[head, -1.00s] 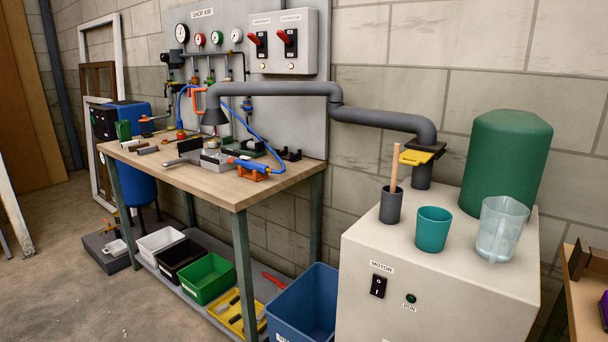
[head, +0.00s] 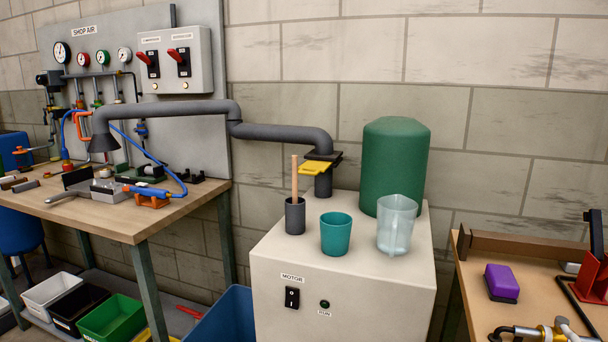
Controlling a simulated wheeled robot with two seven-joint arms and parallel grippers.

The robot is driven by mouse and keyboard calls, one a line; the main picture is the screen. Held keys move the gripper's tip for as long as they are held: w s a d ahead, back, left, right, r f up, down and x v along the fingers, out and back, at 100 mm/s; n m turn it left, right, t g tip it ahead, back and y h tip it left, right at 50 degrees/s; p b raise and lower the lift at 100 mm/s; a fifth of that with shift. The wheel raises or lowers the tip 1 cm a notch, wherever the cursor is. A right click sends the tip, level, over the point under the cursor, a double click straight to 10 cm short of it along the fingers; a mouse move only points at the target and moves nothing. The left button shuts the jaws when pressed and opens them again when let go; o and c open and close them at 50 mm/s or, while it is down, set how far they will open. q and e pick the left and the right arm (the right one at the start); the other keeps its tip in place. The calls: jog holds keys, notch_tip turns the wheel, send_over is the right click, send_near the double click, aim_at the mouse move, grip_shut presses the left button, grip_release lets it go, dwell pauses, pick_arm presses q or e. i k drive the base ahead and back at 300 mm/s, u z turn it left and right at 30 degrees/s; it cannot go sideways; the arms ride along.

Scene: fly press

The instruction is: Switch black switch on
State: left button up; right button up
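The black switch (head: 292,298) is a rocker on the front of the light grey cabinet (head: 370,304), under a MOTOR label. It carries I and O marks; I cannot tell from here which side is pressed in. To its right is a small dark green round lamp (head: 324,304) above a RUN label, and it looks unlit. Neither of my grippers is in view.
On the cabinet stand a dark cup with a wooden stick (head: 295,216), a teal cup (head: 336,234), a clear jug (head: 396,226) and a green tank (head: 396,160). A workbench (head: 130,215) is left, another table (head: 470,300) right. A blue bin (head: 228,318) stands beside the cabinet.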

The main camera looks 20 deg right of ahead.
aim_at(291, 294)
jog(key=z, duration=0.4)
jog(key=k, duration=1.2)
jog(key=z, duration=0.65)
jog(key=i, duration=1.4)
jog(key=z, duration=0.05)
